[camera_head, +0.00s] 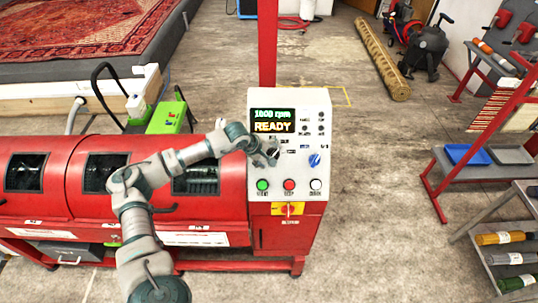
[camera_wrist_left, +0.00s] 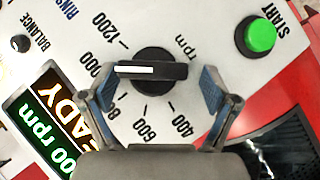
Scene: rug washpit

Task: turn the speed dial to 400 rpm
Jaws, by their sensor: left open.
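The speed dial (camera_wrist_left: 165,70) is a black knob with a white pointer line, on the white control panel (camera_head: 318,105). In the left wrist view its pointer faces left, toward the partly hidden mark between 800 and 1200. The 400 mark (camera_wrist_left: 181,124) is at the lower right of the scale. The display (camera_head: 272,121) reads 1000 rpm and READY. My left gripper (camera_wrist_left: 157,84) is open, its blue-padded fingers on either side of the knob, with gaps visible. In the head view the gripper (camera_head: 266,152) largely covers the dial. My right gripper is not in view.
A blue knob (camera_head: 315,160) sits right of my gripper. Green (camera_head: 263,185), red (camera_head: 289,185) and white (camera_head: 316,185) buttons line the panel below, above a red-and-yellow switch (camera_head: 288,209). The red machine drum (camera_head: 60,205) lies left under my arm.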

